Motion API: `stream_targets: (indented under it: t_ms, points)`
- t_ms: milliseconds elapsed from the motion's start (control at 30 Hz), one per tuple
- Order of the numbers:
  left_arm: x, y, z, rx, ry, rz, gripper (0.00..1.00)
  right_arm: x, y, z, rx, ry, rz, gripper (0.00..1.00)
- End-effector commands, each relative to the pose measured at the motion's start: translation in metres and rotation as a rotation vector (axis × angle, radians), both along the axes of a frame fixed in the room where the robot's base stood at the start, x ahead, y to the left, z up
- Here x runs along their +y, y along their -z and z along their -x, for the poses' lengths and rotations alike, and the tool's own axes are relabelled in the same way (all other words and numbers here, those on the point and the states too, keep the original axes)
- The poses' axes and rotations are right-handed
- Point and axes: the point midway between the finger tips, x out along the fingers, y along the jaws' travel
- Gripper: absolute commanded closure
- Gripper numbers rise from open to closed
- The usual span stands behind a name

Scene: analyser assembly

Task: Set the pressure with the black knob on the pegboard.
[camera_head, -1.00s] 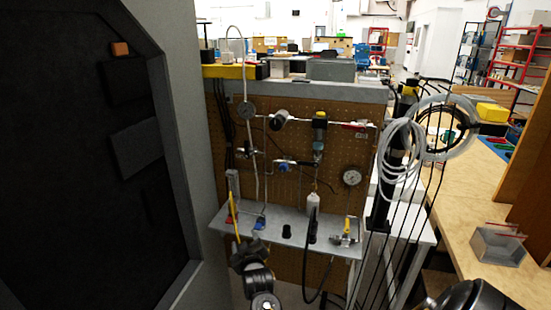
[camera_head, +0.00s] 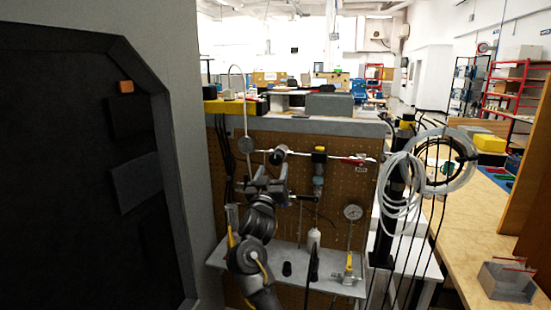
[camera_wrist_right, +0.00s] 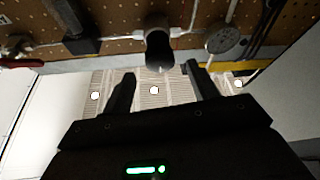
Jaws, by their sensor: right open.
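The pegboard (camera_head: 345,180) stands in the middle of the head view, carrying pipes, gauges and valves. The black knob (camera_head: 279,155) sticks out of the upper pipe, left of centre. In the right wrist view, which looks upside down, the knob (camera_wrist_right: 158,48) shows as a dark cylinder with a rounded end. My right gripper (camera_head: 272,174) is raised in front of the board, just below the knob. Its two fingers (camera_wrist_right: 160,74) are open and empty, with the knob a little beyond the gap between the tips. My left gripper is not in view.
A round gauge (camera_head: 246,145) sits left of the knob and another gauge (camera_head: 352,211) lower right. A red-handled valve (camera_head: 358,160) is on the same pipe. A grey shelf (camera_head: 335,285) juts out below. A large dark-panelled cabinet (camera_head: 90,160) stands close on the left.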

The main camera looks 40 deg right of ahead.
Motion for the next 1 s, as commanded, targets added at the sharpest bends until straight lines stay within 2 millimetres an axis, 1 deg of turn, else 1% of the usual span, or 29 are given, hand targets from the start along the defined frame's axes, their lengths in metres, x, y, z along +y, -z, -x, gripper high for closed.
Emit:
stream_targets:
  t_ms: [33,100,300,500,733,767,1000]
  points:
    - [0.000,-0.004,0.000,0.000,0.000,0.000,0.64,-0.008,-0.007,-0.005,0.001,0.003,0.001,0.41]
    - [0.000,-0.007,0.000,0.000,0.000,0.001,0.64,-0.017,-0.011,-0.013,0.001,0.003,0.001,0.41]
    - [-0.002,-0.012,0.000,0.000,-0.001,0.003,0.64,-0.036,-0.020,-0.029,0.000,0.001,0.001,0.41]
    - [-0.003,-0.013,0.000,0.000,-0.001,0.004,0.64,-0.043,-0.022,-0.035,0.000,0.000,0.000,0.41]
    - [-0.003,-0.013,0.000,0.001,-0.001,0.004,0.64,-0.043,-0.022,-0.035,-0.001,0.000,-0.001,0.41]
    - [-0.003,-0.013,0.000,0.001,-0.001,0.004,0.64,-0.043,-0.022,-0.035,-0.001,0.000,-0.001,0.43]
    - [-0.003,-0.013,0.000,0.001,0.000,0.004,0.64,-0.043,-0.022,-0.035,-0.001,0.000,-0.001,0.75]
